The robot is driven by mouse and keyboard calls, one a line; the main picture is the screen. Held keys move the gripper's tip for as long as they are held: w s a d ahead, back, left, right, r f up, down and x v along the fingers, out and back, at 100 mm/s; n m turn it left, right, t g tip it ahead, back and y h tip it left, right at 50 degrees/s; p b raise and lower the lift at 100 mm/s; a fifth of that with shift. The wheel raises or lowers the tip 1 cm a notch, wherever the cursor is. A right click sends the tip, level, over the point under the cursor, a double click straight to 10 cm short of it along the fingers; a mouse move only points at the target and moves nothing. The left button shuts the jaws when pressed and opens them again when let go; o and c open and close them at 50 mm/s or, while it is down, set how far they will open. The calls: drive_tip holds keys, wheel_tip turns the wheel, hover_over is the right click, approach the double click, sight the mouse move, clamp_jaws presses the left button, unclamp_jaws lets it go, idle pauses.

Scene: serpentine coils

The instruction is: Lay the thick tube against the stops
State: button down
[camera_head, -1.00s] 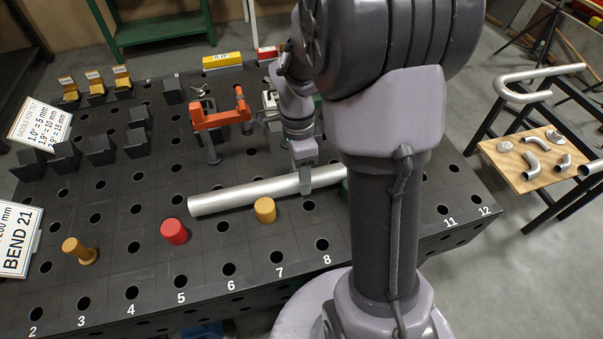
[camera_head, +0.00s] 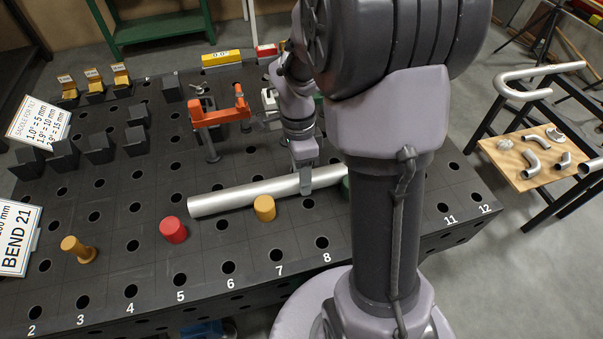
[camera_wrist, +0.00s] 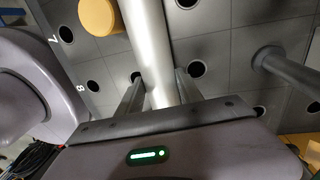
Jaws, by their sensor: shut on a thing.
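The thick tube (camera_head: 240,196) is a straight silver pipe lying low across the black hole table, running left to right in the head view. My gripper (camera_head: 305,183) is shut on the tube toward its right part. In the wrist view the tube (camera_wrist: 150,45) passes between my two fingers (camera_wrist: 157,92). A red peg (camera_head: 173,230) and a yellow peg (camera_head: 264,208) stand at the near side of the tube. The yellow peg (camera_wrist: 99,16) also shows in the wrist view.
An orange clamp (camera_head: 221,117) stands on the table behind the tube. Black angle blocks (camera_head: 100,149) and sign cards (camera_head: 40,123) fill the left side. A side table (camera_head: 540,160) with pipe bends stands right.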

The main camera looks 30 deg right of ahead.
drive_tip(key=c, duration=0.7)
unclamp_jaws()
drive_tip(key=shift+s, duration=0.1)
wheel_tip(320, 180, up, 17)
drive_tip(key=w+p, duration=0.2)
drive_tip(key=p, duration=0.6)
drive_tip(key=shift+w+d, duration=0.35)
drive_tip(key=shift+r, duration=0.1)
drive_tip(key=s+a+r+n+t, duration=0.3)
drive_tip(key=s+a+n, duration=0.3)
drive_tip(key=a+n, duration=0.1)
drive_tip(key=s+a+r+n+t+y, duration=0.1)
drive_tip(key=s+a+r+n+t, duration=0.3)
drive_tip(key=s+a+n, duration=0.3)
drive_tip(key=a+n, duration=0.1)
drive_tip(key=n, duration=0.1)
drive_tip(key=shift+s+r+n+t+y, duration=0.2)
drive_tip(key=shift+s+n+t+y, duration=0.1)
drive_tip(key=shift+n, duration=0.1)
